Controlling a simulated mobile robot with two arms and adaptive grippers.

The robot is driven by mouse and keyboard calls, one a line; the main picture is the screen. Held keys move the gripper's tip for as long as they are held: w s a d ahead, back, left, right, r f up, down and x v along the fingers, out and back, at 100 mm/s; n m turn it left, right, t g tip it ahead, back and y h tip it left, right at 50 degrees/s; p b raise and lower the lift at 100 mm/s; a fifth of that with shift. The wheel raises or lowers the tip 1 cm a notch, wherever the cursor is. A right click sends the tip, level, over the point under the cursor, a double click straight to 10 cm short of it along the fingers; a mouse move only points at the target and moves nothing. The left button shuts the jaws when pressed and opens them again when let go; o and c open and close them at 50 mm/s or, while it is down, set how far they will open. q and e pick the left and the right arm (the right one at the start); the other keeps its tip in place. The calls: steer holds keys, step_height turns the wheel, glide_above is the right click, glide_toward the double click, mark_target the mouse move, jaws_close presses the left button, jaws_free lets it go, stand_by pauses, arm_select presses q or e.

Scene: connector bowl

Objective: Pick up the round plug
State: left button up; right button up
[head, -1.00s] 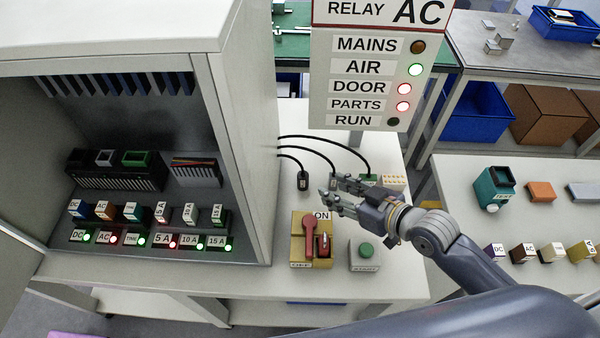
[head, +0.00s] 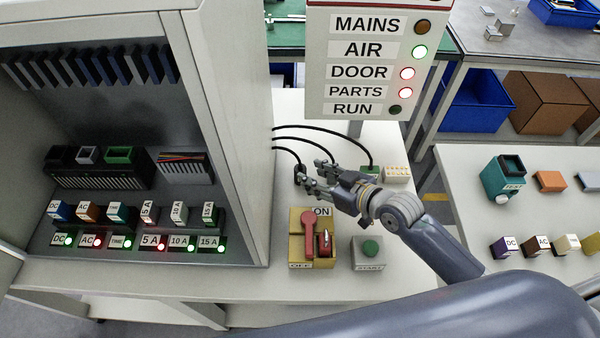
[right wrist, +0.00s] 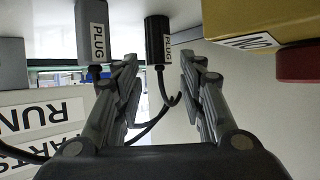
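The round plug, black with a "PLUG" label (right wrist: 157,42), shows beyond and between my right fingertips in the right wrist view, its cable running back between them. In the head view it (head: 298,172) is partly hidden by the fingers at the left end of the plug row. My right gripper (head: 305,181) is open over the bench, and its two fingers stand apart in the right wrist view (right wrist: 160,62); I see no grip on the plug. A grey squarish plug (right wrist: 92,32) lies just outside one finger. My left gripper is not in view.
A yellow switch box (head: 298,247) with red handles stands close in front of my right gripper. A START button box (head: 369,253) is beside it. A green plug (head: 370,170) lies to the right. The cabinet wall (head: 235,150) and the status sign (head: 365,105) border the space.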

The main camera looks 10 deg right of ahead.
mark_target(304, 171)
steer(key=shift+p+x, duration=0.5)
steer(key=shift+x, duration=2.1)
steer(key=shift+d, duration=0.15)
steer(key=shift+s, duration=0.1)
steer(key=shift+c, duration=0.2)
steer(key=c, duration=0.8)
